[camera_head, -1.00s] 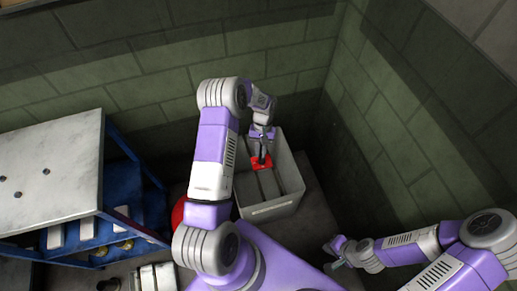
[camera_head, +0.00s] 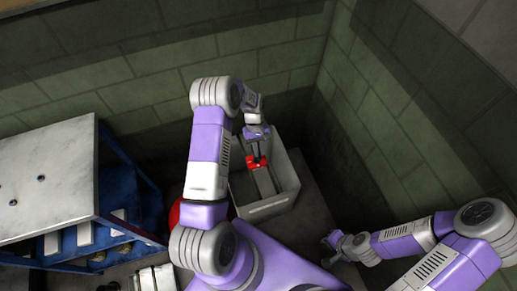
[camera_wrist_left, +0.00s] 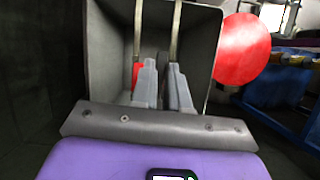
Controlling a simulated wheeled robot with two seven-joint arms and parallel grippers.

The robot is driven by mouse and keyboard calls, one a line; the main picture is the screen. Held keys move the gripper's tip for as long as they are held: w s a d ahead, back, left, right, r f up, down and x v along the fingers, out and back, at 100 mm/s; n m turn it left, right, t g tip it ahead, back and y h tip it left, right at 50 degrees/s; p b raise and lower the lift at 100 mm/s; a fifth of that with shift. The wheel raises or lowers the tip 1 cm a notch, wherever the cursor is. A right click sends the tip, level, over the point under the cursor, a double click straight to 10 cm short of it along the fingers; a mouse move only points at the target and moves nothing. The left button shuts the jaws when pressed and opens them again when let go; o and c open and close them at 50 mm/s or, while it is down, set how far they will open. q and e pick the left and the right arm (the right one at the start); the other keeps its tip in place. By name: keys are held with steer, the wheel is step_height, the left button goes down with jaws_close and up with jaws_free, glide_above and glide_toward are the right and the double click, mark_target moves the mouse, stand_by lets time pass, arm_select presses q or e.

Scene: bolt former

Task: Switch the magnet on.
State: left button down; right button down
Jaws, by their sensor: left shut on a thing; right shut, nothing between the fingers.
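The magnet, a small red block (camera_head: 257,163), is inside a pale grey open bin (camera_head: 268,210). My left gripper (camera_head: 257,154) reaches down into the bin from above and is shut on the magnet. In the left wrist view, a red part (camera_wrist_left: 137,78) shows beside one grey finger; the rest of it is hidden. The magnet is above a grey bar (camera_head: 265,184) in the bin; I cannot tell whether they touch. No switch can be made out. My right gripper (camera_head: 330,241) is shut and empty, low at the right, away from the bin.
The bin's walls surround my left gripper. A red round thing (camera_wrist_left: 241,48) stands beside the bin, partly hidden by my arm in the head view. A blue-framed rack with a grey top (camera_head: 45,180) stands at left. Brick walls close off the back and right.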

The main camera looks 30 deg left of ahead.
arm_select(q)
steer(key=c, duration=1.1)
jaws_free()
steer(key=p+v, duration=0.2)
steer(key=v, duration=0.5)
steer(key=shift+w+a+r, duration=0.1)
steer(key=shift+r, duration=0.15)
